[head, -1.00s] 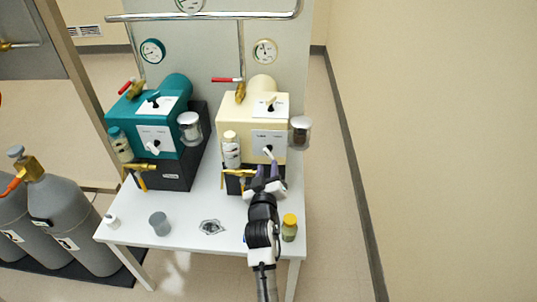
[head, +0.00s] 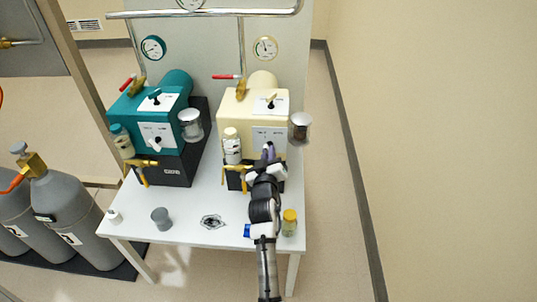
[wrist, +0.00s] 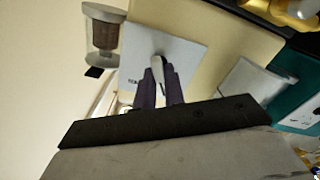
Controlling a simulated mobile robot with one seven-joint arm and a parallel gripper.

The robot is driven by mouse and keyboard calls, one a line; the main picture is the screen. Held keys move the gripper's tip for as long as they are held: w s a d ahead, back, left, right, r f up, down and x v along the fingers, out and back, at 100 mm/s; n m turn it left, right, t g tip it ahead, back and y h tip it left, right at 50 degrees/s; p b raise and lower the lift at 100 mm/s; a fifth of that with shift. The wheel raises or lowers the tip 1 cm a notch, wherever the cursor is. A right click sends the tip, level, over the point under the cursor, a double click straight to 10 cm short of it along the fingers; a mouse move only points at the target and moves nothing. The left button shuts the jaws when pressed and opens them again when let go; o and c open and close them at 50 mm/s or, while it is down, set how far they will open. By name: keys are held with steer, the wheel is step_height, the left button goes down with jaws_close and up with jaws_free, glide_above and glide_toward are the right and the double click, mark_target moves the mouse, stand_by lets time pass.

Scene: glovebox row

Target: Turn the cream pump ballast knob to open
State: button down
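The cream pump (head: 232,118) stands on the right of the white table in the head view. Its front panel (head: 264,135) carries a pale lever knob, which shows in the wrist view (wrist: 158,66). My gripper (head: 268,153) is at this panel. In the wrist view its two purple fingers (wrist: 159,84) lie on either side of the lever, close together, and appear shut on it. A second, dark-based knob (head: 270,102) sits on the pump's top plate. The panel labels are too small to read, and my gripper partly hides the front knob in the head view.
A teal pump (head: 150,110) stands to the left. A glass jar (head: 300,128) is at the cream pump's right, a white-capped bottle (head: 232,148) at its left. A yellow-lidded jar (head: 289,222) stands beside my arm. A grey cup (head: 161,218) is at the table's front left.

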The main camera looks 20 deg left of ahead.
steer(key=shift+f+b, duration=0.1)
steer(key=shift+b, duration=0.25)
steer(key=shift+m+b, duration=2.5)
steer(key=shift+m, duration=0.4)
steer(key=c, duration=1.5)
jaws_free()
